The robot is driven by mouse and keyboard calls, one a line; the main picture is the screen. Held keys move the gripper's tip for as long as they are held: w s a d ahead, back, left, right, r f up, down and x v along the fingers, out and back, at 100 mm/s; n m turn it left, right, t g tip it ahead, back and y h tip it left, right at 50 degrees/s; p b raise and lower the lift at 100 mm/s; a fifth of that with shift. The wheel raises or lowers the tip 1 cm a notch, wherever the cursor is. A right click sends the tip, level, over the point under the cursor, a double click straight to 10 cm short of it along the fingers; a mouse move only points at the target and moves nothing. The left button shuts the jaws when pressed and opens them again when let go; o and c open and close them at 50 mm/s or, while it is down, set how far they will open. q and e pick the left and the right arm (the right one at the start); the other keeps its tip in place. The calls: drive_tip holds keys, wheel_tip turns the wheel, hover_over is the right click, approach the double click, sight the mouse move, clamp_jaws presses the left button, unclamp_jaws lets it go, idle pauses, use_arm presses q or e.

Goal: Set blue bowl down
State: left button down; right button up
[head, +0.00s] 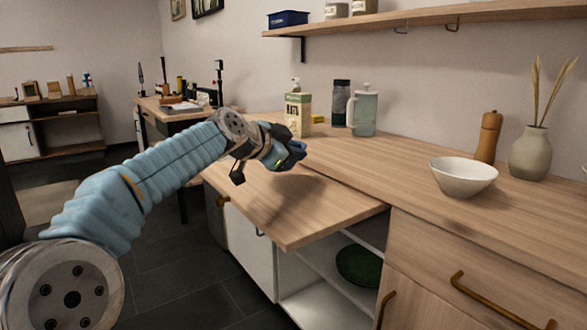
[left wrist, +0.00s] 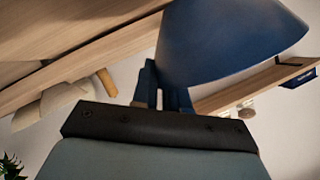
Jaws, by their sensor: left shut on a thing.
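The blue bowl (left wrist: 225,45) fills the upper right of the left wrist view, its smooth dark blue side close to the camera. My left gripper (left wrist: 165,88) is shut on the bowl's edge. In the head view my left gripper (head: 283,148) is above the lighter wooden board at the front of the counter, and a dark blue part of the bowl (head: 285,157) shows beside the fingers. Most of the bowl is hidden there by the gripper. A shadow falls on the board below, and the bowl looks held above it. My right gripper is out of view.
The wooden board (head: 290,220) is clear in front. A white bowl (head: 463,177), pepper mill (head: 488,137) and vase (head: 530,153) stand to the right. A carton (head: 298,114), dark jar (head: 341,103) and pitcher (head: 364,113) stand behind. A shelf (head: 400,22) hangs above.

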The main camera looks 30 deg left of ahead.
use_arm(q)
drive_tip(key=f, duration=0.3)
drive_tip(key=shift+w+a+b, duration=0.2)
drive_tip(key=shift+w+b, duration=0.15)
drive_tip(key=shift+f, duration=0.4)
drive_tip(key=c, duration=1.1)
unclamp_jaws()
drive_tip(key=shift+c, duration=0.2)
drive_tip(key=b+v, duration=0.1)
drive_tip(key=v, duration=1.1)
drive_tip(key=shift+b, duration=0.3)
